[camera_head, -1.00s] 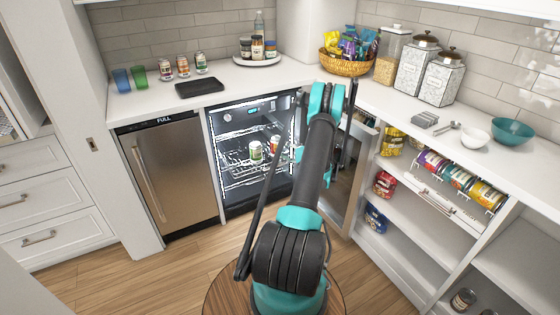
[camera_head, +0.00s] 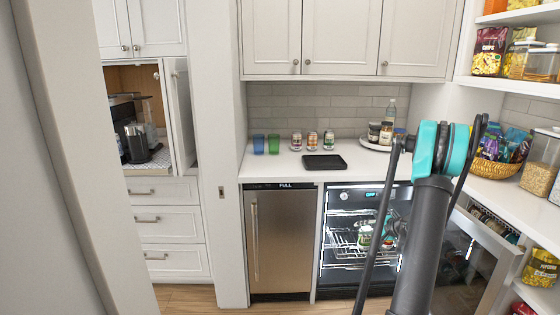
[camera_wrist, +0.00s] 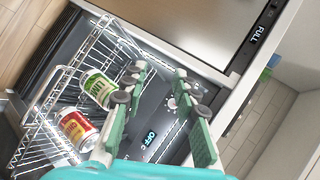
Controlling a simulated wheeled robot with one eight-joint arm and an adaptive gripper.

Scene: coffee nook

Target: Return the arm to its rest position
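My arm (camera_head: 420,230) reaches up from the bottom right of the head view, in front of the open fridge. In the wrist view my gripper (camera_wrist: 161,76) is open, with two green fingers spread apart and nothing between them. Beyond the fingers is the fridge's wire rack (camera_wrist: 52,98), holding a green-and-white can (camera_wrist: 97,90) and a red-and-yellow can (camera_wrist: 77,130). Both cans are to the left of the fingers and apart from them. In the head view the arm hides much of the gripper and part of the rack.
The open fridge door (camera_head: 471,262) stands to the right of my arm. The counter (camera_head: 262,168) holds several cans, two cups and a black tray (camera_head: 324,162). A snack basket (camera_head: 497,172) is at right. A cabinet at left with a coffee machine (camera_head: 136,142) stands open.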

